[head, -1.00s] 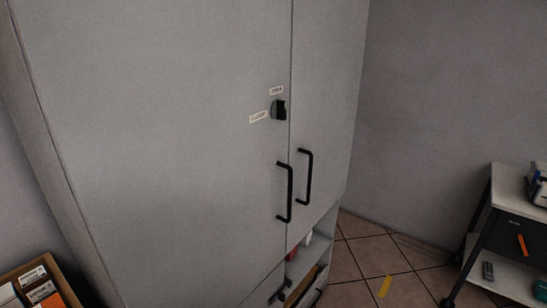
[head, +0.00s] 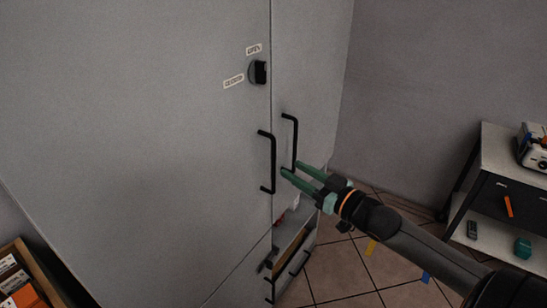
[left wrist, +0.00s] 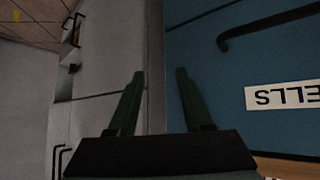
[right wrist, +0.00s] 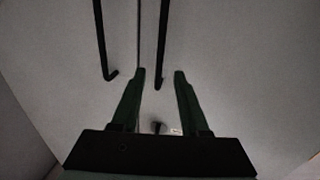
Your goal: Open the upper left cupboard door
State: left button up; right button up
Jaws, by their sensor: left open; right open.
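The upper left cupboard door (head: 150,130) is grey and shut, its edge flush at the seam. Its black bar handle (head: 272,163) stands beside that seam; a black knob (head: 257,72) sits above, between OPEN and CLOSED labels. I cannot tell the knob's exact setting. My right gripper (head: 291,169) is open and empty, its tips just right of the handle's lower part. In the right wrist view, which is upside down, the left door handle (right wrist: 162,45) shows just beyond and between the open fingers (right wrist: 159,72). My left gripper (left wrist: 158,72) is open and empty, outside the head view.
The right door's handle (head: 295,140) is close beside the left one. Below are an open shelf and lower handles (head: 300,263). A cart (head: 485,235) stands at right, and a box (head: 25,265) at lower left. A blue panel (left wrist: 230,80) with a handle is near my left gripper.

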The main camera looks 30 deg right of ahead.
jog(key=shift+w+a, duration=0.25)
jog(key=shift+w, duration=1.05)
jog(key=shift+w+a, duration=0.3)
jog(key=shift+w, duration=1.05)
jog(key=shift+w+a, duration=0.25)
jog(key=shift+w, duration=1.05)
grip_shut()
